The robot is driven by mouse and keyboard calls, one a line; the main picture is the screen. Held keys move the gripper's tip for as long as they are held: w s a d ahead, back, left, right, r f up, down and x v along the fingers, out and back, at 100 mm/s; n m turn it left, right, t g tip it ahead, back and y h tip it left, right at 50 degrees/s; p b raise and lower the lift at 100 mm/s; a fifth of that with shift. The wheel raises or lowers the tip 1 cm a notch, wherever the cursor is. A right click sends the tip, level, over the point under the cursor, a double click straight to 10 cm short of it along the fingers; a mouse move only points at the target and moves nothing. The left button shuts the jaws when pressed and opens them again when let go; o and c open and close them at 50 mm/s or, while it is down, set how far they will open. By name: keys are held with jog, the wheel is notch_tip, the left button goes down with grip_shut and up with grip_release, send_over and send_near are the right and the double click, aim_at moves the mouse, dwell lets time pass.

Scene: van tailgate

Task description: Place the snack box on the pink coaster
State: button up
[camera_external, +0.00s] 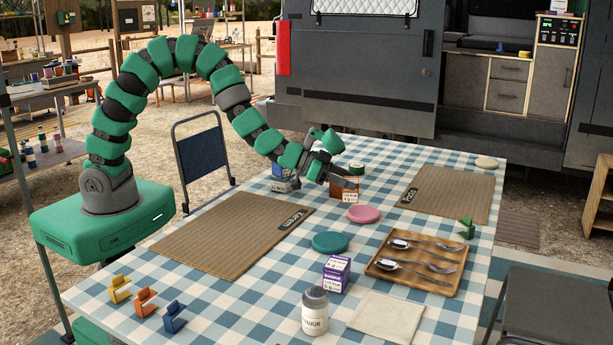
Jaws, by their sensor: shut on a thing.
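The pink coaster (364,214) lies flat and bare on the checked tablecloth, right of the long woven mat. My gripper (340,180) is at the far side of the table, behind and slightly left of the coaster. It is shut on a small orange-brown box with a white label (343,195), which seems to be the snack box. The fingers hide the box's upper part. I cannot tell whether the box touches the cloth. A purple and white box (336,275) stands apart, nearer the front.
A teal coaster (330,242) and a wooden tray with cutlery (456,285) lie near the pink coaster. Small items (281,184) and a green-sided tin (356,168) stand near my gripper. A jar (315,312) stands in front. Two woven mats (215,245) (452,195) flank the middle.

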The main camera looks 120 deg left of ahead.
aim_at(357, 190)
jog(key=w, duration=0.1)
jog(key=w+a, duration=0.1)
jog(key=w, duration=0.1)
jog(key=shift+w+a+f+b, duration=0.2)
jog(key=shift+w+a+b, duration=0.1)
jog(key=shift+w+a, duration=0.1)
jog(key=shift+f+b, duration=0.55)
jog(key=shift+f, duration=1.15)
jog(key=shift+f, duration=0.1)
jog(key=o, duration=1)
jog(key=shift+s+d+r, duration=0.1)
jog(key=shift+s+r, duration=0.25)
jog(key=shift+s, duration=0.1)
jog(key=p+v, duration=0.2)
jog(key=v, duration=0.9)
jog(key=shift+d, duration=0.1)
